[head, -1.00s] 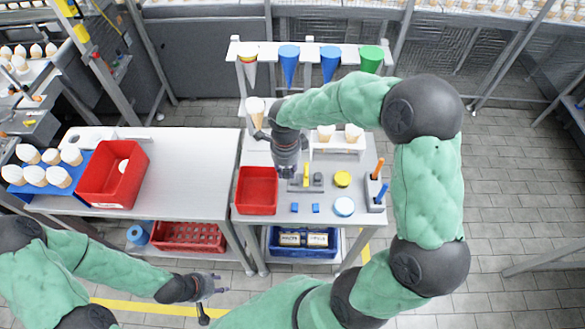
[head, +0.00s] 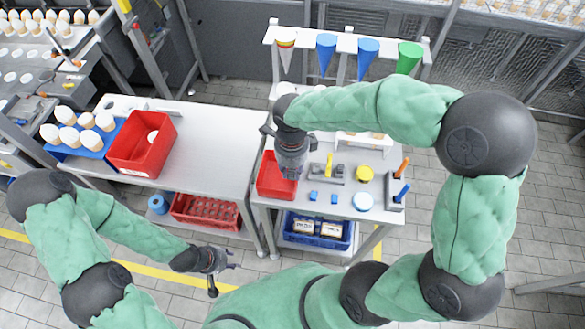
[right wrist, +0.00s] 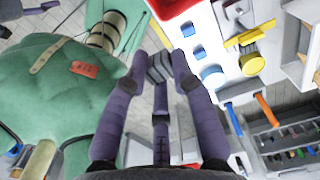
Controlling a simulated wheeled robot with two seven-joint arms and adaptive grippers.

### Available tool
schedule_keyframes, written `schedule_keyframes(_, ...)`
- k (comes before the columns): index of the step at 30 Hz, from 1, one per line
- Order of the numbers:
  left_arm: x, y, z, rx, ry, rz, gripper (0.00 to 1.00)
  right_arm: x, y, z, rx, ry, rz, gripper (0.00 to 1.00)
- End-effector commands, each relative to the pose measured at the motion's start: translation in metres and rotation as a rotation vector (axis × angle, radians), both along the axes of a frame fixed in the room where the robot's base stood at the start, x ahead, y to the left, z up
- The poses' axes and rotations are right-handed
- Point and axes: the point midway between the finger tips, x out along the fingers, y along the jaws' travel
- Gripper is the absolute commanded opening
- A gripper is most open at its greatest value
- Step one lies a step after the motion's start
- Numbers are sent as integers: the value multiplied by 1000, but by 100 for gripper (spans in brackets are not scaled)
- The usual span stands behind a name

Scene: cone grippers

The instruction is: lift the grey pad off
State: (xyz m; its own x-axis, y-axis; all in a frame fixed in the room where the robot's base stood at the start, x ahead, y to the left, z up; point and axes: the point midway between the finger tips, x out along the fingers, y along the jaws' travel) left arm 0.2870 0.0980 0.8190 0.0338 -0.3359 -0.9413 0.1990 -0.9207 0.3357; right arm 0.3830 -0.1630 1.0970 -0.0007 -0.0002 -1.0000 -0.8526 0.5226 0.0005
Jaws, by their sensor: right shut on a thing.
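My right gripper (head: 290,172) is over the red bin (head: 268,182) on the small grey table. In the right wrist view, the right gripper (right wrist: 160,62) is shut on a small grey block with dark stripes, which appears to be the grey pad (right wrist: 160,70). The pad is between the fingertips and clear of the tabletop in that view. In the head view the fingers hide it. A grey fixture (head: 327,175) with a yellow piece stands on the table, right of the gripper. My left gripper (head: 218,268) is open and empty, low in front of the tables.
Two blue blocks (head: 313,196), a yellow disc (head: 364,174) and a pale blue disc (head: 362,202) lie on the small table. Coloured cones (head: 368,55) hang in a rack behind. A larger red bin (head: 142,145) stands on the left table (head: 205,150), whose right part is clear.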

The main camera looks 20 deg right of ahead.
Motion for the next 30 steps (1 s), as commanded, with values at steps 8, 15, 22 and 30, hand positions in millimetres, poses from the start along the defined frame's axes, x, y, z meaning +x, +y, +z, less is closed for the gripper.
schedule_keyframes(8, 0, 0, 7, 0, 0, 0, 40, 0, 0, 11, 0, -1, 0, 9)
schedule_keyframes(15, 0, 0, 12, 0, 0, 0, 40, 0, 0, 19, 0, -1, 0, 9)
schedule_keyframes(22, 0, 0, 17, 0, 0, 0, 40, 0, 0, 27, 0, -1, 0, 9)
schedule_keyframes(30, 0, 0, 22, 0, 0, 0, 40, 0, 0, 36, 0, -1, 0, 9)
